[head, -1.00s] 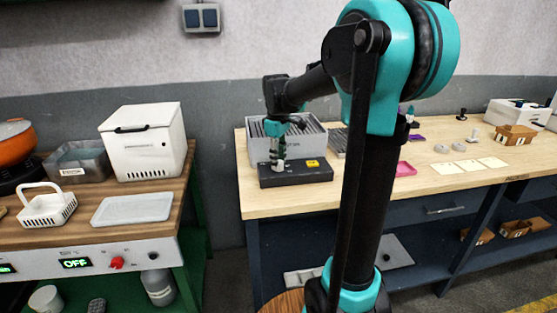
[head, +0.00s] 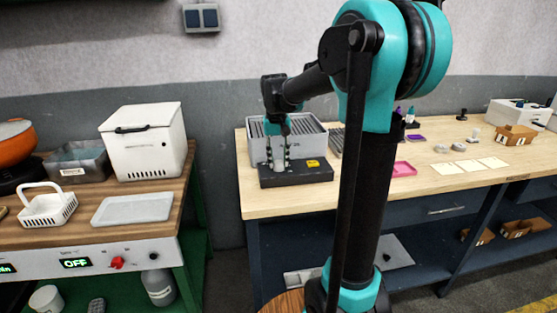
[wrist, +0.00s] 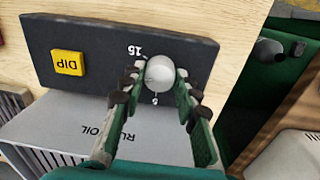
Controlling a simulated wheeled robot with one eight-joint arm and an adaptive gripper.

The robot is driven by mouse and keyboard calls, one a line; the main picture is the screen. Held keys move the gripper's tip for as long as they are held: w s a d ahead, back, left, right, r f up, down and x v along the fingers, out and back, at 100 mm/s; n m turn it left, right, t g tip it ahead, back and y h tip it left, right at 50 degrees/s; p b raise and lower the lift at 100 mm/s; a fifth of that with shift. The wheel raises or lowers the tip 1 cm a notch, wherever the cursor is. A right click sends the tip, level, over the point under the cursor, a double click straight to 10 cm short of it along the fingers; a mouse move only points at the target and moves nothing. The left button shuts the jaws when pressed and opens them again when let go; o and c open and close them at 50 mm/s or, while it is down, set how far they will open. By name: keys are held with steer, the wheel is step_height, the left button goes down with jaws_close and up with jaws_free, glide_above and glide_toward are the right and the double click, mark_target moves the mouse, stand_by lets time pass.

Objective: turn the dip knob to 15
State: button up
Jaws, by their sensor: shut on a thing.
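The dip knob (wrist: 160,72) is a pale round knob on a flat black box (wrist: 100,50) with a yellow DIP label (wrist: 68,62). In the wrist view a white 15 is printed upside down beside the knob, and another small mark, perhaps a 5, sits below it. I cannot make out a pointer on the knob. My gripper (wrist: 161,84) has one green finger on each side of the knob and is shut on it. In the head view my gripper (head: 278,162) points down over the black box (head: 310,175).
A grey slotted bin (head: 312,140), lettered on its side, stands right behind the black box. Pink trays and pale cards (head: 447,168) lie farther right on the wooden bench (head: 430,190). A separate bench with a white box (head: 143,140) is at left, across a gap.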

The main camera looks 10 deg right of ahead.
mark_target(277, 162)
steer(key=m, duration=0.3)
steer(key=shift+m, duration=0.4)
steer(key=shift+w+m, duration=0.1)
steer(key=shift+m, duration=1.8)
steer(key=o, duration=1.2)
steer(key=shift+c, duration=0.2)
steer(key=shift+r, duration=0.1)
step_height(277, 162, up, 12)
steer(key=shift+w+a, duration=0.15)
steer(key=shift+a, duration=0.05)
